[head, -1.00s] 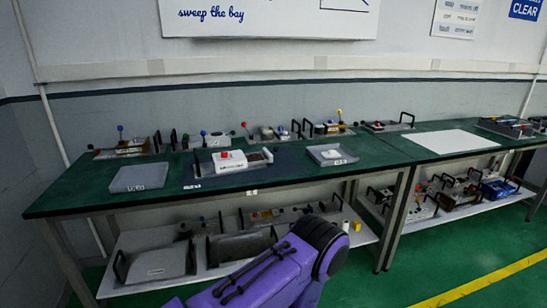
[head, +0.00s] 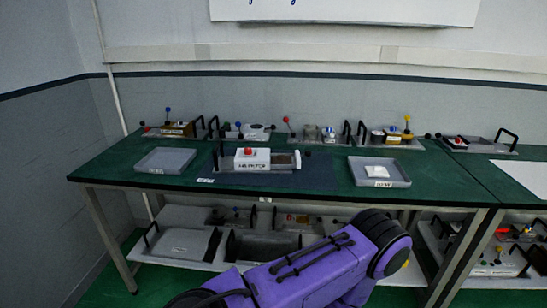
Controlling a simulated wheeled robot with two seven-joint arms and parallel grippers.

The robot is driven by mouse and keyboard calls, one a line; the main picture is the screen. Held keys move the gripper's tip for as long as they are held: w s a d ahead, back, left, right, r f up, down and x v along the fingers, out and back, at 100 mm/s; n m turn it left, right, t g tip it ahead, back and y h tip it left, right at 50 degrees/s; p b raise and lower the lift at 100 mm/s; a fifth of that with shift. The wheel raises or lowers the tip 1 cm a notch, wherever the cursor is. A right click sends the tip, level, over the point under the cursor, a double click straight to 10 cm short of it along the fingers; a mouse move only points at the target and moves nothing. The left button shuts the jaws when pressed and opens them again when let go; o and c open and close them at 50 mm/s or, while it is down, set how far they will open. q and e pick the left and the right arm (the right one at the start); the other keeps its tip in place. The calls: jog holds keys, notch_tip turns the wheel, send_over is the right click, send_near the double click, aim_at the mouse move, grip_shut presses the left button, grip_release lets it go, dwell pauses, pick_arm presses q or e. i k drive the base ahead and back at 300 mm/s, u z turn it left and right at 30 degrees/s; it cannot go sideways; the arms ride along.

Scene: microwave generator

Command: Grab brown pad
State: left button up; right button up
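A small brown block (head: 283,158), which may be the brown pad, sits at the right end of the grey tray (head: 224,163) in the middle of the green table. It is right beside a white box (head: 252,160) with a red button and a black label. A dark handle stands at the tray's left end. The pad is small here and its shape is hard to make out. Neither of my grippers shows. Only a purple link of one of my arms shows at the bottom, in front of the table and its lower shelf.
The green table (head: 120,168) has a dark mat (head: 325,175) under the middle tray. A flat grey tray (head: 165,160) lies left, another (head: 366,180) with a white piece right. Several handled fixtures line the back. A lower shelf (head: 160,256) holds more trays.

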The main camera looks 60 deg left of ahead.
aim_at(281, 159)
jog(key=u, duration=0.65)
jog(key=i, duration=0.7)
jog(key=u, duration=0.85)
